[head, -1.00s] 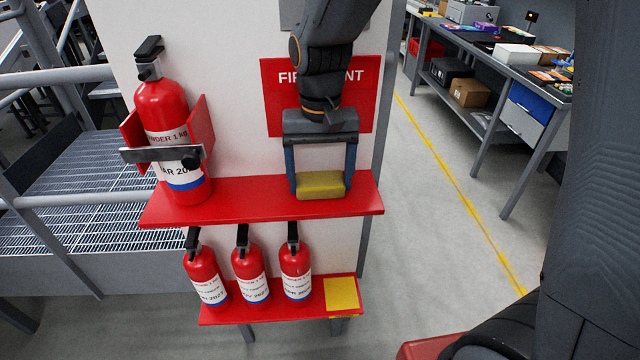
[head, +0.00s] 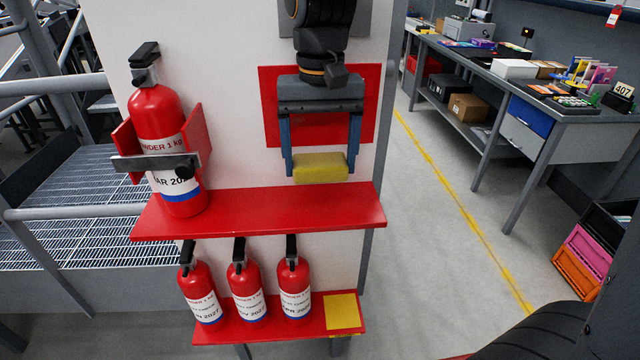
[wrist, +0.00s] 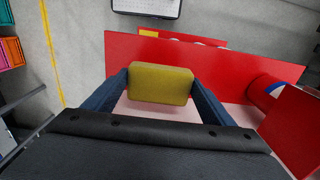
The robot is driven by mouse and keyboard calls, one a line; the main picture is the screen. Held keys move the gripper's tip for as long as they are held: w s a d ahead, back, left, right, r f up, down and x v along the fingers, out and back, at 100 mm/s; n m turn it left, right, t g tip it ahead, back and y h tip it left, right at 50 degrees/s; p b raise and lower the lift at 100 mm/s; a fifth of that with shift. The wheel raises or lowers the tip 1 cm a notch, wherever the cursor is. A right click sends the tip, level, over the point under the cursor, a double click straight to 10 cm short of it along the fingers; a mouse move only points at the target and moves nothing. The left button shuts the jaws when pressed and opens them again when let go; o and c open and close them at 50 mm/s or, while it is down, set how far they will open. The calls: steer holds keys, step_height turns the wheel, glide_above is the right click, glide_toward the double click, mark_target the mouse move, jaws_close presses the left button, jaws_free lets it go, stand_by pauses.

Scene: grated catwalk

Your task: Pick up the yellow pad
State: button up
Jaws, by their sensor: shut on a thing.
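The yellow pad (head: 320,168) is a small block with rounded edges. My gripper (head: 319,166) is shut on it, one blue finger at each end, and holds it above the upper red shelf (head: 250,214). A gap shows between the pad and the shelf. In the wrist view the pad (wrist: 160,84) sits between the two fingers, with the red shelf (wrist: 240,78) beyond it.
A large fire extinguisher (head: 162,115) stands in a bracket at the shelf's left. Several small extinguishers (head: 245,283) and a flat yellow square (head: 342,311) are on the lower shelf. A red sign (head: 270,100) is behind my gripper. A workbench (head: 530,100) stands at right.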

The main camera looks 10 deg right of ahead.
steer(key=s+p, duration=0.3)
steer(key=s, duration=1.6)
steer(key=shift+s+a+f, duration=0.15)
steer(key=shift+s+a, duration=0.1)
steer(key=shift+a, duration=0.15)
